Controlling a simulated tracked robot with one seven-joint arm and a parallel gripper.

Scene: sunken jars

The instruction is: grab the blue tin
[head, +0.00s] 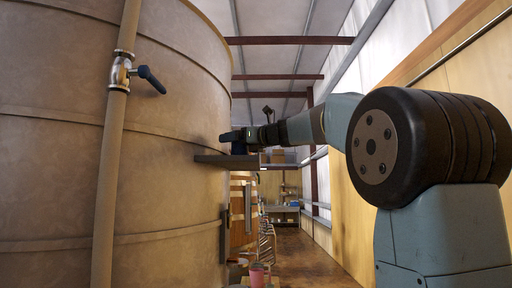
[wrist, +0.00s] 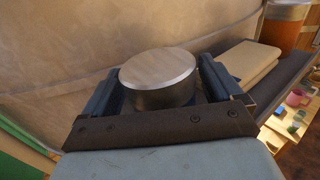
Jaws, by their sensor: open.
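In the wrist view a round tin (wrist: 158,72) with a pale metal lid stands between the two fingers of my gripper (wrist: 160,82). Its side is in shadow and looks dark grey, so its blue colour cannot be made out there. The fingers are apart, one on each side of the tin; whether either touches it cannot be told. In the head view my gripper (head: 232,136) reaches out level above a dark shelf (head: 222,160) beside the large tank. A small dark blue shape (head: 240,148) shows under the gripper, partly hidden.
A cream folded block (wrist: 246,62) lies on the shelf right beside the gripper, with an amber jar (wrist: 286,24) behind it. The tank (head: 150,200) wall is close on the left. A pink cup (head: 257,274) stands lower down. The floor aisle (head: 305,255) is open.

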